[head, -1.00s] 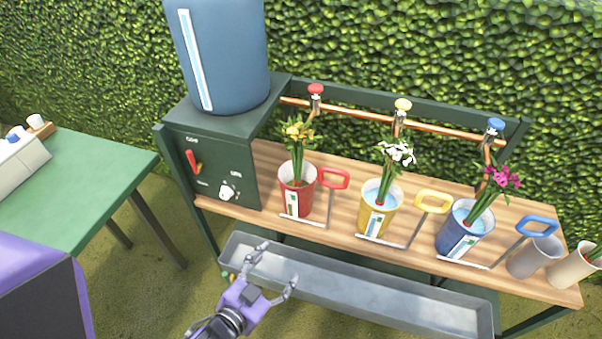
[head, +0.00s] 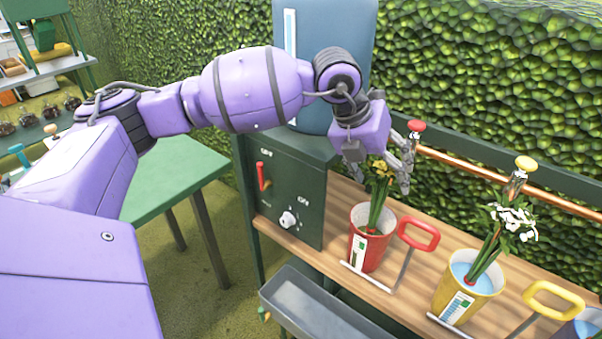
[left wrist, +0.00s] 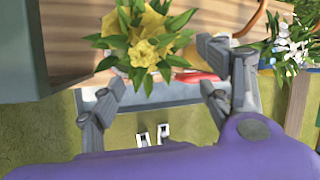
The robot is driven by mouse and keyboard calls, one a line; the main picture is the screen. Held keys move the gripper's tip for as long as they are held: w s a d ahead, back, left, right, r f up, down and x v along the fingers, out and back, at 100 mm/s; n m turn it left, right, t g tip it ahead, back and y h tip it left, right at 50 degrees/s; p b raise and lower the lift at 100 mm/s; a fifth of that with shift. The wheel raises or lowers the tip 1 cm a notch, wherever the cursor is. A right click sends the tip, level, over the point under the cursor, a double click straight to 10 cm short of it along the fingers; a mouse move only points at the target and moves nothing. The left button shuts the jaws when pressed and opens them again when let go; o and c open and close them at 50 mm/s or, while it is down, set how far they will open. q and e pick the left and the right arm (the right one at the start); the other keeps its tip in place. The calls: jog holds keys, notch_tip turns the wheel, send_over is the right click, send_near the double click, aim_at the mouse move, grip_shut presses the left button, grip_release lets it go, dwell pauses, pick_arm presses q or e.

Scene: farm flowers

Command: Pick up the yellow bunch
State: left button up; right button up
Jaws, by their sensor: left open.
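The yellow bunch (head: 380,170), yellow flowers on green stems, stands in the red bucket (head: 366,250) on the wooden shelf. It also shows from above in the left wrist view (left wrist: 148,42), ahead of and between my fingers. My left gripper (head: 382,178) is open, with its fingers pointing down around or just beside the flower heads. I cannot tell whether they touch. In the left wrist view the open fingers (left wrist: 165,88) are spread and hold nothing. The bunch's lower stems are hidden inside the bucket. My right gripper is not in view.
A red handle (head: 419,234) stands right of the red bucket. A yellow bucket (head: 468,288) with white flowers (head: 513,222) is further right. A green control box (head: 285,195) stands left, a tap with a red knob (head: 416,126) behind. A metal trough (head: 320,312) is below.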

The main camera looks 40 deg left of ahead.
aim_at(378, 166)
pick_arm(q)
jog(key=shift+w+a+r+t+y, duration=0.15)
jog(key=shift+w+a+r+y, duration=0.2)
jog(key=shift+a+r, duration=0.2)
jog(key=shift+w+a+r+t+y, duration=0.15)
jog(key=shift+w+a+r+y, duration=0.1)
jog(key=shift+w+a+r, duration=0.3)
jog(key=x, duration=0.7)
jog(key=shift+w+f, duration=0.15)
jog(key=shift+f, duration=0.05)
grip_shut()
